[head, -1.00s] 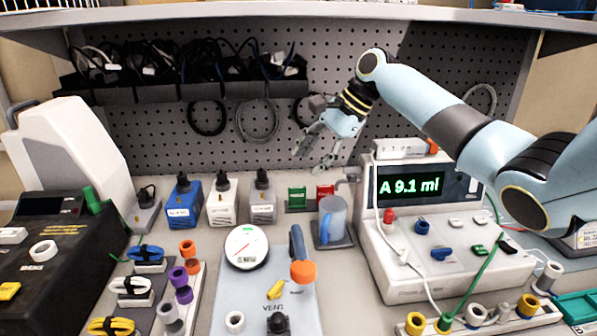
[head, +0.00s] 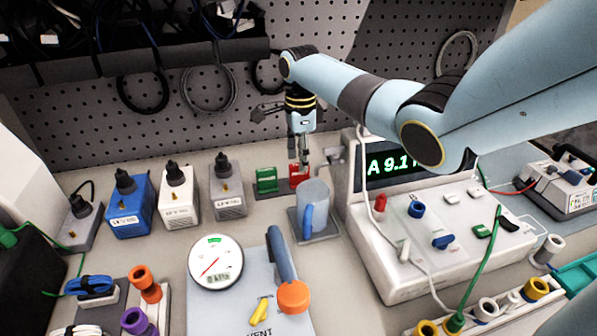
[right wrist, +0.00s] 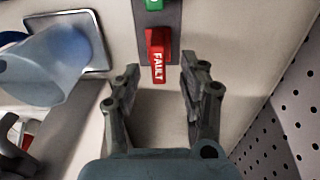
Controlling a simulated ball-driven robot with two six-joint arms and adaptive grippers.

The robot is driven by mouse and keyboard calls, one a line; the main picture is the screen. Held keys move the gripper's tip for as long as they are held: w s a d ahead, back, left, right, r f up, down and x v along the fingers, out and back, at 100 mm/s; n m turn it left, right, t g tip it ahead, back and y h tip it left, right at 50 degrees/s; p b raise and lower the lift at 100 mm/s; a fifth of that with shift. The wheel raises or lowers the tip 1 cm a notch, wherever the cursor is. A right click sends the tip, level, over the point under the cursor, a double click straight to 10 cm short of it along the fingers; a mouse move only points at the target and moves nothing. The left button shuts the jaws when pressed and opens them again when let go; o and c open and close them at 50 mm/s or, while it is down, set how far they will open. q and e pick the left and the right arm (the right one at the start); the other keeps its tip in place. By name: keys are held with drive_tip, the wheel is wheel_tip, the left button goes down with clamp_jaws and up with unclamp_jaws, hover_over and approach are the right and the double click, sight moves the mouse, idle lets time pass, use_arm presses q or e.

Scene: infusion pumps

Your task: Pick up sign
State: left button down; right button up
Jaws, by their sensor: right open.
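A red sign marked FAULT (right wrist: 158,55) stands in a dark holder at the back of the bench. It also shows in the head view (head: 298,173), partly covered by my gripper. A green sign (head: 266,179) stands beside it on the left, and its edge shows in the right wrist view (right wrist: 154,4). My right gripper (right wrist: 158,75) is open, with its fingers pointing at the red sign and one fingertip to each side of its lower end. I cannot tell whether the fingers touch it. My left gripper is not in view.
A blue-grey cup (head: 311,205) on a dark square coaster stands just in front of the signs. The white pump (head: 420,235) with its green display is to the right. The pegboard (head: 190,130) rises behind.

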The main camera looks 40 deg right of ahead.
sight(299, 181)
wheel_tip(299, 181, down, 4)
drive_tip(key=shift+a, duration=0.15)
drive_tip(key=shift+f, duration=0.5)
drive_tip(key=shift+c, duration=1.1)
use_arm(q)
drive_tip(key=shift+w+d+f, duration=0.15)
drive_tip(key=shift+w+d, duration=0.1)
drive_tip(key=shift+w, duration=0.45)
use_arm(e)
clamp_jaws()
